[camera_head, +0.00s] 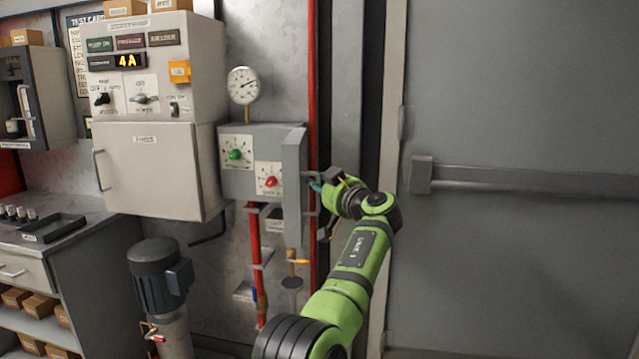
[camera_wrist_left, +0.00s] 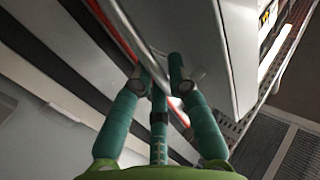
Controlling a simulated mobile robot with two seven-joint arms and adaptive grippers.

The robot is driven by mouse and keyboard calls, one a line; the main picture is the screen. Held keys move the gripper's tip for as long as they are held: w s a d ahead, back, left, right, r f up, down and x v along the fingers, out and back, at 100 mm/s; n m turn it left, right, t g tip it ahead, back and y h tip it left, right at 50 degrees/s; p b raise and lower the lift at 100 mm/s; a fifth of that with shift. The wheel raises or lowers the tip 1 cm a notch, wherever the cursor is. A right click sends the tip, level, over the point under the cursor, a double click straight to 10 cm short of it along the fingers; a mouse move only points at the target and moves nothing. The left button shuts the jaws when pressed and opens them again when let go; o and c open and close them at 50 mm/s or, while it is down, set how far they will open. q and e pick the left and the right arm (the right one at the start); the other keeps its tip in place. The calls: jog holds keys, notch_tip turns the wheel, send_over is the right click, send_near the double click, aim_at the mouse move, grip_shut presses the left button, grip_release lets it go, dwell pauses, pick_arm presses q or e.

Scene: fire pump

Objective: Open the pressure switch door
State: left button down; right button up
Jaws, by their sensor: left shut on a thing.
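I cannot tell whether the door stands ajar. My right gripper is not in view.
A pressure gauge (camera_head: 243,85) stands on top of the box. A red pipe (camera_head: 312,75) runs close behind my gripper. A large control cabinet (camera_head: 150,165) is on the left, and a grey door with a push bar (camera_head: 530,182) is on the right.

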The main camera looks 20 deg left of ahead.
pick_arm(q)
jog(key=shift+a+r, duration=0.2)
jog(key=shift+r, duration=0.1)
jog(key=c, duration=1.2)
grip_release()
jog(key=shift+a+f, duration=0.1)
jog(key=shift+f, duration=0.1)
jog(key=v, duration=1.2)
